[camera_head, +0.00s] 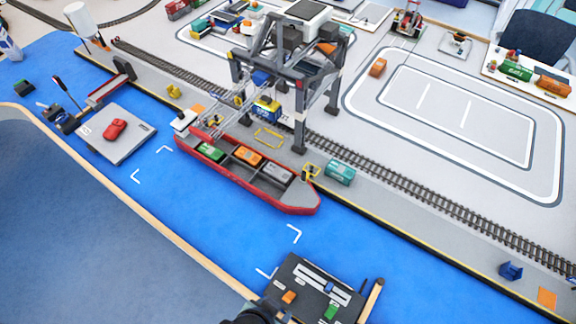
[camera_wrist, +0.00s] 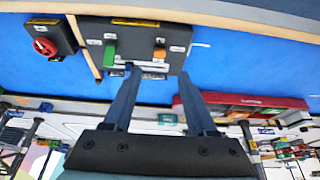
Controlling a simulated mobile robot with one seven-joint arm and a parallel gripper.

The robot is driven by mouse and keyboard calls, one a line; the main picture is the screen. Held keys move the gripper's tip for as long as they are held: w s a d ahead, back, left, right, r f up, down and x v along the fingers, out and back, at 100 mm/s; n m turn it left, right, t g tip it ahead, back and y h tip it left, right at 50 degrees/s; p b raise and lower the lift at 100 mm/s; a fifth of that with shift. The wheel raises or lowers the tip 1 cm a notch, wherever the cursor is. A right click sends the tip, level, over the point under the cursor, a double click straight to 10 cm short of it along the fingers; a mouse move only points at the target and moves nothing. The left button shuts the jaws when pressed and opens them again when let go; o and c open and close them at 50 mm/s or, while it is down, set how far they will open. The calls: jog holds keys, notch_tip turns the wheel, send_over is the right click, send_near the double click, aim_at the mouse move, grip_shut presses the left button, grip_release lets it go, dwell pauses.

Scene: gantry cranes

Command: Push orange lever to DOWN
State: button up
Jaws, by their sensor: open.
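The orange lever (camera_head: 289,297) stands on the black control panel (camera_head: 310,274) at the bottom of the head view. A green lever (camera_head: 331,312) is to its right on the same panel. In the wrist view the orange lever (camera_wrist: 159,54) is right of the green lever (camera_wrist: 110,52), with small white labels nearby that are too small to read. My gripper (camera_wrist: 157,74) is open and empty, its two dark fingers apart. In the wrist view its fingertips appear just below the orange lever; I cannot tell the exact gap. Nothing is held.
A black box with a red knob (camera_wrist: 45,47) lies left of the panel in the wrist view. Blue mat (camera_head: 215,235) surrounds the panel. A red ship with containers (camera_head: 300,208) and a grey gantry crane (camera_head: 300,105) stand beyond it. A wooden edge (camera_head: 180,243) runs along the front.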

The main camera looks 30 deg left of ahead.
aim_at(287, 299)
jog(key=x, duration=1.1)
jog(key=shift+w+f, duration=0.25)
jog(key=shift+f, duration=0.1)
jog(key=shift+c, duration=0.3)
grip_shut()
